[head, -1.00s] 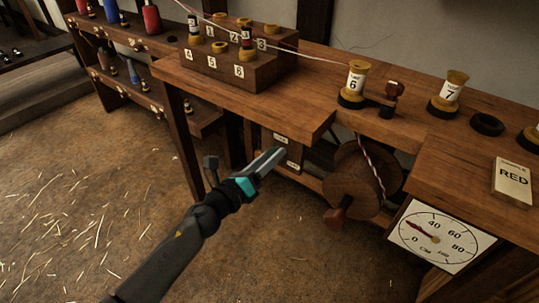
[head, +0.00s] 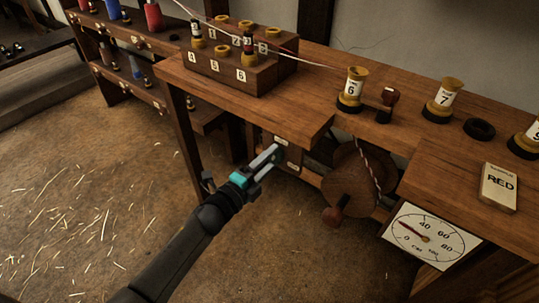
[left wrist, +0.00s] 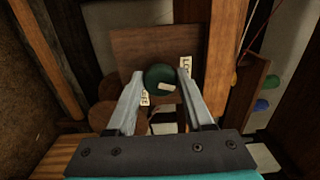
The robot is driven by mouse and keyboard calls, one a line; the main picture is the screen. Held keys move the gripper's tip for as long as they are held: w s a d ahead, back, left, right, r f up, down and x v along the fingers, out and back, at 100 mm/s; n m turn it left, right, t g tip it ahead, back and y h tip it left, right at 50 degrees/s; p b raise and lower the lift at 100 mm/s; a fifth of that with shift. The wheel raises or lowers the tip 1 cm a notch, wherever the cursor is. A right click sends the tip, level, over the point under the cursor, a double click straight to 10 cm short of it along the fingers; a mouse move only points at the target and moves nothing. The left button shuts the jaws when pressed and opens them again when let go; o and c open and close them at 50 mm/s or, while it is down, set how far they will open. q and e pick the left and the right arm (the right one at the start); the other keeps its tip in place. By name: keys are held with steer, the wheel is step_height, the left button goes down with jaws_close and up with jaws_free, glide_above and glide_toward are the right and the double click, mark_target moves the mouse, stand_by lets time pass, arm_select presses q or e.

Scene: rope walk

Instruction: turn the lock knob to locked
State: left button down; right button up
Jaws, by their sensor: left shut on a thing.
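The lock knob (left wrist: 158,76) is round and dark green with a pale pointer mark. It sits on a brown wooden plate (left wrist: 130,45) in the left wrist view. A label starting "LO" (left wrist: 186,66) is at the plate's right, and a second, partly covered label (left wrist: 144,97) is at lower left. The mark points to the lower right of the knob. My left gripper (left wrist: 161,74) is shut on the knob, one finger on each side. In the head view the gripper (head: 277,152) reaches the plate (head: 288,153) under the bench, and hides the knob. My right gripper is not in view.
The bench top (head: 320,95) overhangs the plate. A wooden wheel with a handle (head: 352,180) is just right of the gripper, and a dial gauge (head: 430,238) is further right. A bench leg (head: 182,145) stands at left. The floor in front is open.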

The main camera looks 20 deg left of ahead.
arm_select(q)
steer(key=shift+f+n+p, duration=0.1)
steer(key=shift+n+p, duration=0.75)
steer(key=shift+n, duration=1.25)
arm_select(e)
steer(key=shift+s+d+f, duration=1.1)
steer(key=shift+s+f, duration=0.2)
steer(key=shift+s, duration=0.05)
arm_select(q)
steer(key=shift+c, duration=1.7)
jaws_free()
steer(key=shift+s, duration=0.25)
steer(key=p+v, duration=0.3)
steer(key=v, duration=1.1)
steer(key=shift+s+a, duration=0.15)
steer(key=shift+s, duration=0.2)
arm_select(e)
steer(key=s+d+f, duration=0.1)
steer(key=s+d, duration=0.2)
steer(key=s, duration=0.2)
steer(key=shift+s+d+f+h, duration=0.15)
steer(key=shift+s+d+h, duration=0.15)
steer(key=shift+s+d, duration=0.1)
